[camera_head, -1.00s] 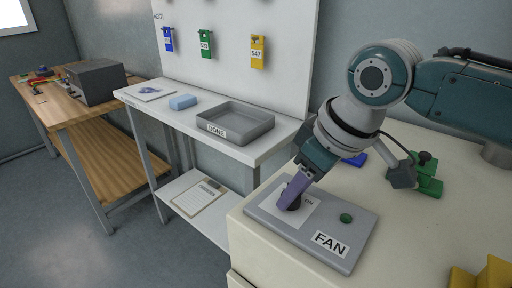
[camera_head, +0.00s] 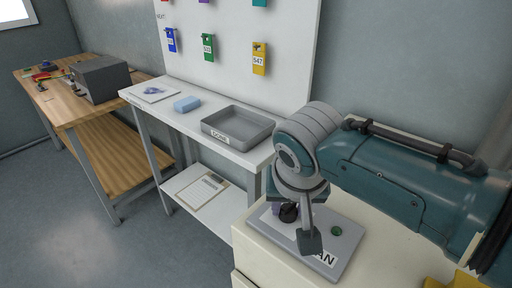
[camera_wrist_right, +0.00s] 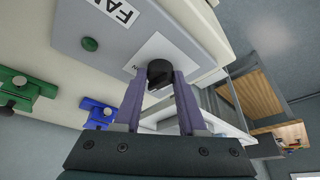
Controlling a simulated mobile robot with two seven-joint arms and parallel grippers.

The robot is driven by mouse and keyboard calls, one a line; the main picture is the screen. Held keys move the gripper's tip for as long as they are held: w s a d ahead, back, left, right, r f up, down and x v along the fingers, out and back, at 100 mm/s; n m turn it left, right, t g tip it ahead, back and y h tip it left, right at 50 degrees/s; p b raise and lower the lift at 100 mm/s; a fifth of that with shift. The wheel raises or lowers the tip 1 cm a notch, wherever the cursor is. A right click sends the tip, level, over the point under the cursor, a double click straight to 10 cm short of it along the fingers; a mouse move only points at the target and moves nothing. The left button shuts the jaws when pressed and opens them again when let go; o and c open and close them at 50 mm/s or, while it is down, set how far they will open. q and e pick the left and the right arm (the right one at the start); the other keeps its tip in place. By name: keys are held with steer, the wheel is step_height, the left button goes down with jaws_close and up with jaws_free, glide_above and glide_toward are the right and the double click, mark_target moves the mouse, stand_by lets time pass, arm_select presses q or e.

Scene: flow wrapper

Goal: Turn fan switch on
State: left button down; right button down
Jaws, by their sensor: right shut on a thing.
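The grey fan panel (camera_head: 350,240) lies on the cream cabinet top, with a FAN label partly hidden by my arm in the head view. It carries a black rotary knob (camera_head: 289,212) on a white plate and a green button (camera_head: 336,231). In the right wrist view, the purple fingers of my right gripper (camera_wrist_right: 159,80) are shut on the black knob (camera_wrist_right: 160,70), one on each side. In the head view my right wrist hides most of the fingers. My left gripper is not in view.
A white bench (camera_head: 150,97) with a grey DONE tray (camera_head: 240,137) and a blue block (camera_head: 187,104) stands left of the cabinet. Green (camera_wrist_right: 24,90) and blue (camera_wrist_right: 98,113) objects lie near the panel in the wrist view. Yellow parts (camera_head: 455,280) are at lower right.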

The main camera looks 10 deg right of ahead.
steer(key=m, duration=0.1)
steer(key=m+b, duration=0.1)
steer(key=m+h, duration=0.1)
steer(key=shift+a+f+m+g, duration=0.15)
steer(key=shift+a+m+g, duration=0.15)
steer(key=shift+g, duration=0.1)
steer(key=shift+w+m+g+h+b, duration=0.15)
steer(key=shift+m+g+h+b, duration=0.35)
steer(key=shift+m+b, duration=1.2)
steer(key=shift+d, duration=0.1)
steer(key=shift+c, duration=2.4)
jaws_free()
steer(key=shift+r, duration=0.2)
